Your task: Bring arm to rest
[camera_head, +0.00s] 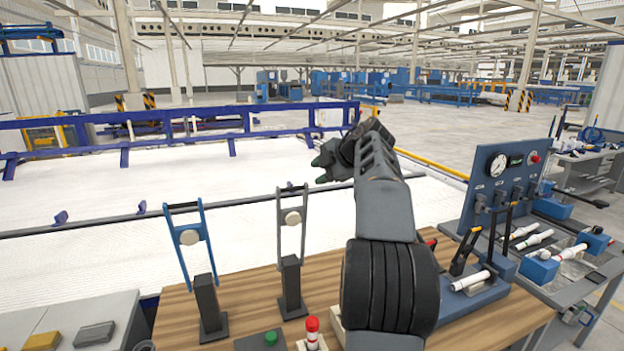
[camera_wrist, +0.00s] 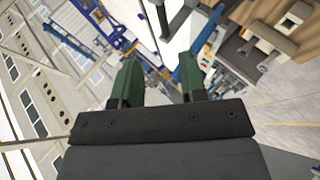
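My arm rises from the front of the wooden table in the head view, and its end reaches up and away over the white pipe bed. My gripper (camera_wrist: 160,84) shows two green fingers in the wrist view, spread apart with a clear gap and nothing between them. In the head view my gripper (camera_head: 322,165) is dark and small, partly hidden behind the wrist. It is in free air, apart from the table and the levers.
Two tall levers with blue and grey loop handles (camera_head: 188,237) (camera_head: 293,219) stand on the wooden table (camera_head: 250,290). A red-topped button (camera_head: 312,324) and a green button (camera_head: 270,338) sit in front. A blue gauge panel (camera_head: 505,170) stands at the right. A blue rail (camera_head: 200,117) runs behind.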

